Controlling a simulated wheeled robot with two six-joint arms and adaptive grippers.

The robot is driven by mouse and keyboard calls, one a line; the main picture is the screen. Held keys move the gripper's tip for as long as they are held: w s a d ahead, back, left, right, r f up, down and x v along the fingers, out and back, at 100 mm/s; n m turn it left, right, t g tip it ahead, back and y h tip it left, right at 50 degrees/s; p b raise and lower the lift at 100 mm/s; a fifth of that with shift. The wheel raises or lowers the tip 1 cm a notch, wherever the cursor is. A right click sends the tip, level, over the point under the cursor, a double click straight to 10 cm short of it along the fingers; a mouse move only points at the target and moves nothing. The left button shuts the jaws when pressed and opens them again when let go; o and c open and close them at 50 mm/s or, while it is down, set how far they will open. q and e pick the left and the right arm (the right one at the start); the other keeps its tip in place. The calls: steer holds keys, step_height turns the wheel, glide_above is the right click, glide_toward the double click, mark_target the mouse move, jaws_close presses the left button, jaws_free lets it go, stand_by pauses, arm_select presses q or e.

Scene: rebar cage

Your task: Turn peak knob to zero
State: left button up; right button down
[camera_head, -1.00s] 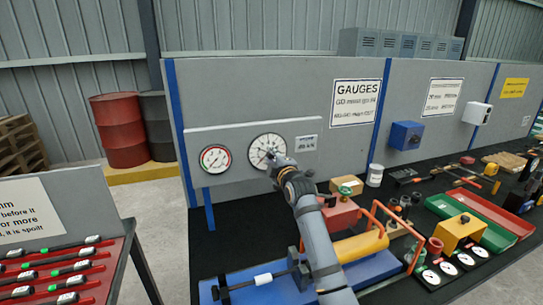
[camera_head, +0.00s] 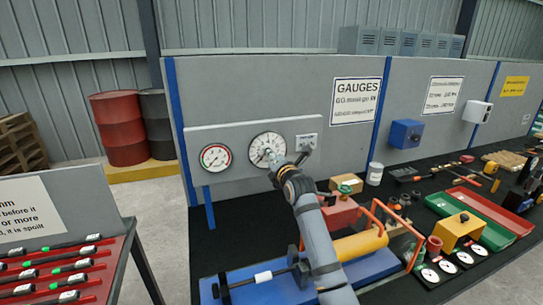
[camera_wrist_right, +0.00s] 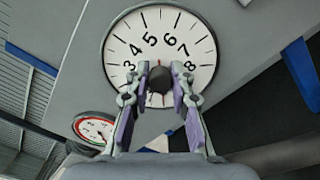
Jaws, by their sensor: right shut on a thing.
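The large white dial gauge (camera_head: 266,144) is on the grey panel in the head view. In the wrist view its face (camera_wrist_right: 192,30) shows the numbers 3 to 8, and a small red mark shows low on the dial. A dark round knob (camera_wrist_right: 160,87) sits at the dial's centre. My right gripper (camera_wrist_right: 161,76) is shut on this knob, one finger on each side. In the head view my right gripper (camera_head: 288,161) is in front of the dial's lower right and hides part of it. My left gripper is out of view.
A smaller red-rimmed gauge (camera_head: 215,157) is left of the dial, and a small label (camera_head: 306,142) is right of it. Below stand a blue base (camera_head: 240,290), a red block (camera_head: 338,211) and a yellow cylinder (camera_head: 361,245), close to my right arm.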

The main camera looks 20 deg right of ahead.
steer(key=shift+n, duration=2)
steer(key=c, duration=1.2)
jaws_free()
steer(key=shift+o, duration=0.2)
steer(key=s, duration=1.2)
steer(key=shift+d, duration=0.2)
